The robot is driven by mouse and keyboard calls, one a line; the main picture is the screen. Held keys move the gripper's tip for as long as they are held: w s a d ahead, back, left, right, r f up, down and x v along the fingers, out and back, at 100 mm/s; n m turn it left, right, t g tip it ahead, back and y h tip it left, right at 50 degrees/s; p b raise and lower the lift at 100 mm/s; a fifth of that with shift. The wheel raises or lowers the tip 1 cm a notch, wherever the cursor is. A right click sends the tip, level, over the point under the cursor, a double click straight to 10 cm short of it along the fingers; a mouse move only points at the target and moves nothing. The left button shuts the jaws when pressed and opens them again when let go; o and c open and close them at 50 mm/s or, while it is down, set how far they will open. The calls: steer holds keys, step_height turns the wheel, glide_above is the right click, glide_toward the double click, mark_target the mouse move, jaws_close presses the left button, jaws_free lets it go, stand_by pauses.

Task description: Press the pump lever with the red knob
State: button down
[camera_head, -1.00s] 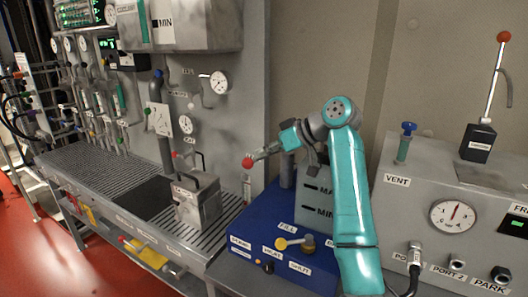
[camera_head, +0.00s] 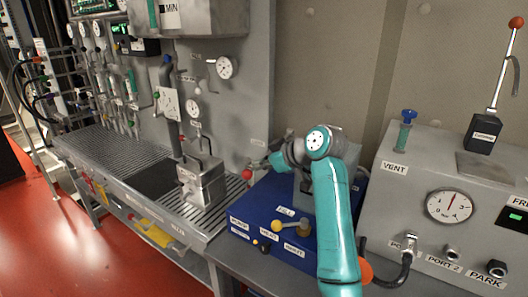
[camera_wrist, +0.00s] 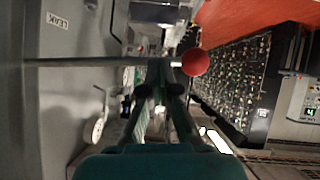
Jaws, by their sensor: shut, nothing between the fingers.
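The pump lever's red knob (camera_head: 246,174) shows in the head view at the left of the blue pump unit (camera_head: 262,222). In the wrist view, the red knob (camera_wrist: 195,62) sits at the end of a thin grey lever rod (camera_wrist: 90,62) running in from the left. My gripper (camera_wrist: 160,66) is shut and empty, with its fingertips at the rod just beside the knob. They appear to touch the rod, though exact contact is hard to tell. In the head view the fingers are small and partly hidden by my teal arm.
A grey test bench (camera_head: 440,200) with a gauge and a second red-knobbed lever (camera_head: 516,22) stands at the right. A grey metal box (camera_head: 203,183) sits on the grated bench at the left. A yellow-handled valve (camera_head: 278,226) is on the blue unit's front.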

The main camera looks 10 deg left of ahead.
steer(key=shift+n+t, duration=0.4)
steer(key=shift+w+f, duration=0.2)
steer(key=shift+f, duration=1.15)
steer(key=shift+w+f, duration=0.15)
steer(key=shift+f, duration=1.3)
steer(key=s+d+r, duration=0.6)
steer(key=d+r, duration=0.1)
steer(key=r, duration=0.2)
steer(key=shift+d+r, duration=0.2)
steer(key=shift+d, duration=0.15)
